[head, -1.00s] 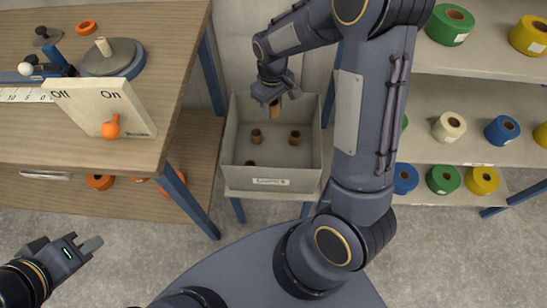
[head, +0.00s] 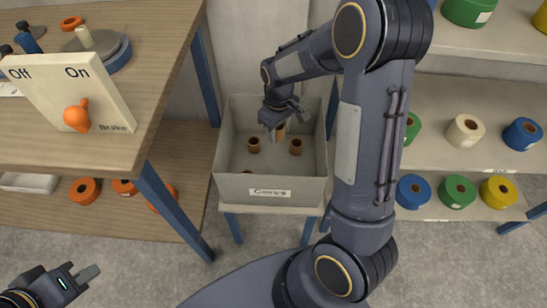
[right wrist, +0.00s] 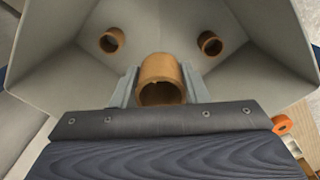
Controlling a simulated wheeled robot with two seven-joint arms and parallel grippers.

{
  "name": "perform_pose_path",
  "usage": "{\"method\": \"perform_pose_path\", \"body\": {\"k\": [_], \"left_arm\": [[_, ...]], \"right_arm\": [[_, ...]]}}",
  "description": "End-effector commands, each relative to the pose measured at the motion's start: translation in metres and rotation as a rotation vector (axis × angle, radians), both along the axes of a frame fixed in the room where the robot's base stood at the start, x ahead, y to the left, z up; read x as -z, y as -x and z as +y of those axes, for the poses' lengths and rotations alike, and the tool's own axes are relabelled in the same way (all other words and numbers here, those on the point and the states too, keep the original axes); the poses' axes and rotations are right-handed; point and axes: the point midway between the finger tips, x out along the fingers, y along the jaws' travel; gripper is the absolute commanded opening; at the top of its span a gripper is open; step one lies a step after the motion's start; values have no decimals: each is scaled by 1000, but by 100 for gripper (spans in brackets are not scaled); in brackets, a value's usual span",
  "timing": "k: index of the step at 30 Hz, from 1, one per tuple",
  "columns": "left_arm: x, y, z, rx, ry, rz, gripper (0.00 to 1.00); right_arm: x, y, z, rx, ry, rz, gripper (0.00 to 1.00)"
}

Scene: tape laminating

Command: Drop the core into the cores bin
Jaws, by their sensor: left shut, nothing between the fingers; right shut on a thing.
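The cores bin (head: 270,213) is a grey open box labelled "Cores" on a low stand. Several brown cores lie on its floor, among them one at the left (head: 254,145) and one at the right (head: 296,146). My right gripper (head: 279,128) is over the inside of the bin, pointing down, shut on a brown core (head: 280,132). In the right wrist view the held core (right wrist: 160,82) sits between the two fingers, with the bin's floor and walls beyond it. My left gripper (head: 82,280) is shut and empty at the lower left, far from the bin.
A wooden bench (head: 150,80) with an Off/On brake panel (head: 70,95) stands left of the bin. Orange rolls (head: 84,191) lie on its lower shelf. Shelves with coloured tape rolls (head: 465,130) stand at the right. My right arm crosses in front of them.

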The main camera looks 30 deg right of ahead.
Motion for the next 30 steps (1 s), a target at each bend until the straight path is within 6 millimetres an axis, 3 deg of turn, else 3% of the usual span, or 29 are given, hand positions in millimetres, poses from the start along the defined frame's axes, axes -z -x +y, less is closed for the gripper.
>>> {"method": "perform_pose_path", "body": {"k": [9,10,15,24,30], "left_arm": [[3,0,0,0,0,0,0],[3,0,0,0,0,0,0],[3,0,0,0,0,0,0],[2,0,0,0,0,0,0],[-8,0,0,0,0,0,0]], "right_arm": [[4,0,0,0,0,0,19],[4,0,0,0,0,0,44],[4,0,0,0,0,0,66],[1,0,0,0,0,0,66],[-28,0,0,0,-1,-3,66]]}}
